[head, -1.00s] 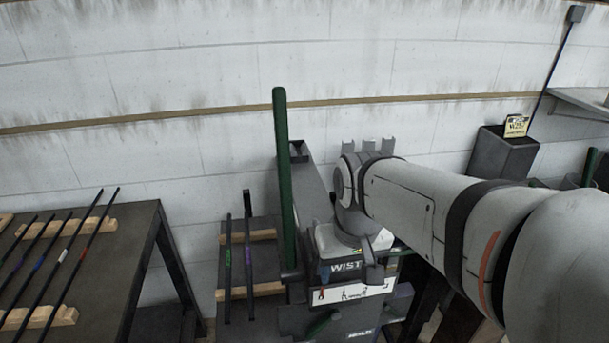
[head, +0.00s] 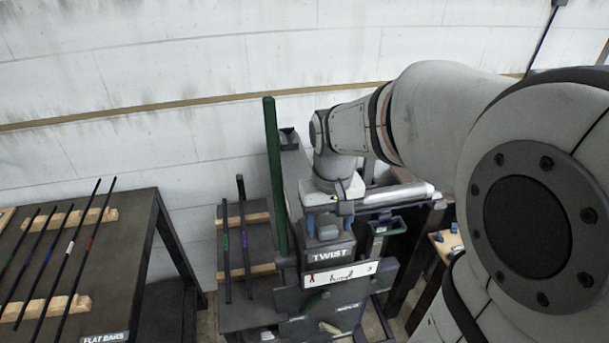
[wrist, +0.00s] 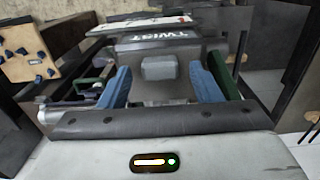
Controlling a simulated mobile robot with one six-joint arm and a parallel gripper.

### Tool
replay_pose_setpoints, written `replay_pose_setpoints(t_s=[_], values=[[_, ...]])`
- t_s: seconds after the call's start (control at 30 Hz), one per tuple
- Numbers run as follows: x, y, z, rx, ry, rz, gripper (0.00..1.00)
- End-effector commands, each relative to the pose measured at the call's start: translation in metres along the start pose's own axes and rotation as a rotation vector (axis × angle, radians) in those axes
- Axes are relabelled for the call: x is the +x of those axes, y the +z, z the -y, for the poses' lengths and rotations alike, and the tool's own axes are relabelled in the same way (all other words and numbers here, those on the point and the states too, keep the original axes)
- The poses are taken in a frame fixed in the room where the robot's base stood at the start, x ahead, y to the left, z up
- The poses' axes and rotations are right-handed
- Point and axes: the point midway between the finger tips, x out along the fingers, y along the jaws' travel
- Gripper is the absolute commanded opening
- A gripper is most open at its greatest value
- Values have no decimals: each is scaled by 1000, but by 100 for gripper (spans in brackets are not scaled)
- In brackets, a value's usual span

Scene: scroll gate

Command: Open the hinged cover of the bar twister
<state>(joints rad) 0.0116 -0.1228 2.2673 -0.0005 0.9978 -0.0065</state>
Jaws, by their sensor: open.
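The bar twister (head: 297,205) stands mid-picture in the head view, its dark cover (head: 335,254) marked TWIST. A grey block-like knob (head: 328,232) sits on the cover; it also shows in the wrist view (wrist: 159,67), where the TWIST lettering appears upside down. The cover looks closed. My gripper (head: 329,224) is open above the cover. In the wrist view my gripper (wrist: 161,72) has one blue finger on either side of the knob, with visible gaps, so it is not gripped. The cover's hinge is hidden.
A tall green lever (head: 275,175) rises left of my gripper. A rack with two bars (head: 243,235) stands to its left. A dark table with several flat bars (head: 75,240) is farther left. A wooden board (wrist: 24,50) shows in the wrist view. The wall closes off the back.

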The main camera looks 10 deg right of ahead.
Motion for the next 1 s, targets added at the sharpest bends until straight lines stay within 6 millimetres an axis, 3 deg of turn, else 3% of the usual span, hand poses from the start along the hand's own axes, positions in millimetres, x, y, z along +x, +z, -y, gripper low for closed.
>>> replay_pose_setpoints(t_s=[0.4,1.0], values=[[10,0,0,0,0,-1,57],[9,0,-1,2,0,-1,7]])
